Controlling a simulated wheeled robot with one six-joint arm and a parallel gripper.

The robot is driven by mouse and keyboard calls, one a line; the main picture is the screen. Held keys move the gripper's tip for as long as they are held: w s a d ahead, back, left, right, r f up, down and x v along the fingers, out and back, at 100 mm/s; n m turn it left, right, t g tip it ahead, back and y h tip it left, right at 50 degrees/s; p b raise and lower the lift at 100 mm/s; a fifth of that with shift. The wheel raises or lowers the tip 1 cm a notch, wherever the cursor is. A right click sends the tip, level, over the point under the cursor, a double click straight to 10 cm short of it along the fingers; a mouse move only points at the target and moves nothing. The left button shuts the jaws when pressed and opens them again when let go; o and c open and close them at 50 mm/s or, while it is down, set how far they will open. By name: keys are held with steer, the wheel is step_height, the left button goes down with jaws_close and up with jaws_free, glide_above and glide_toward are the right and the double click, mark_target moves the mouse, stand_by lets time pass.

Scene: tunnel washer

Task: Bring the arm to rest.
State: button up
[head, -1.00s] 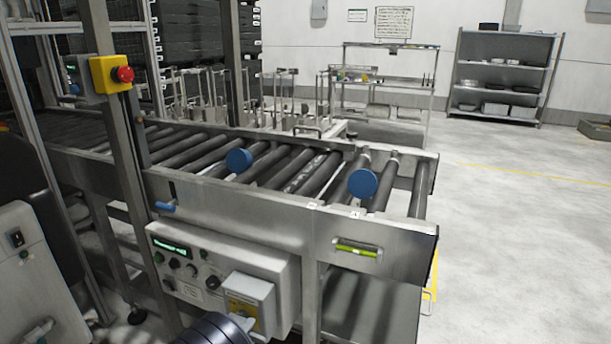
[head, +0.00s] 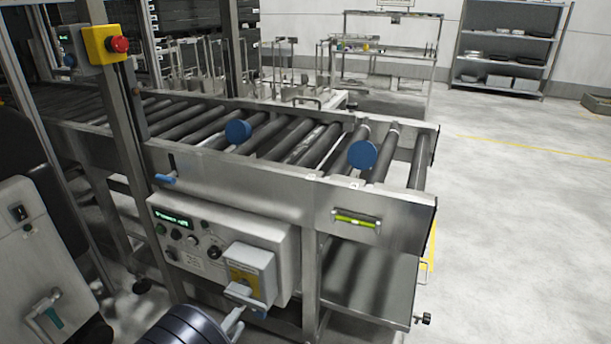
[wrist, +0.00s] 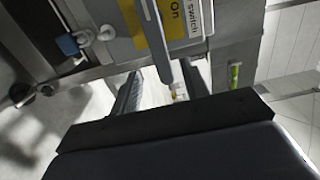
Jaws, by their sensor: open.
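My arm shows as a dark ribbed cylinder at the bottom of the head view, just left of and below the grey switch box (head: 250,268) on the conveyor's control panel. In the wrist view my gripper (wrist: 160,88) has two dark fingers apart, with a gap between them. The switch box with its yellow label (wrist: 159,22) is close ahead. Its grey lever (wrist: 155,45) hangs down toward the gap between the fingers. I cannot tell whether the fingers touch it. I see nothing held. The nearer part of the gripper hides the lower wrist view.
The roller conveyor (head: 290,193) runs across the middle, with two blue discs (head: 238,131) on it. A post with a red stop button (head: 118,44) stands at left. A lower shelf (head: 365,285) lies under the conveyor's end. Open floor (head: 520,230) is at right.

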mark_target(249, 305)
steer(key=x, duration=0.7)
steer(key=shift+w+f+b, duration=0.25)
steer(key=shift+f+b, duration=0.05)
steer(key=shift+b, duration=0.2)
steer(key=shift+s+f+m+b, duration=0.1)
steer(key=shift+f+m+b, duration=0.1)
steer(key=shift+m+b, duration=0.55)
steer(key=shift+m, duration=0.55)
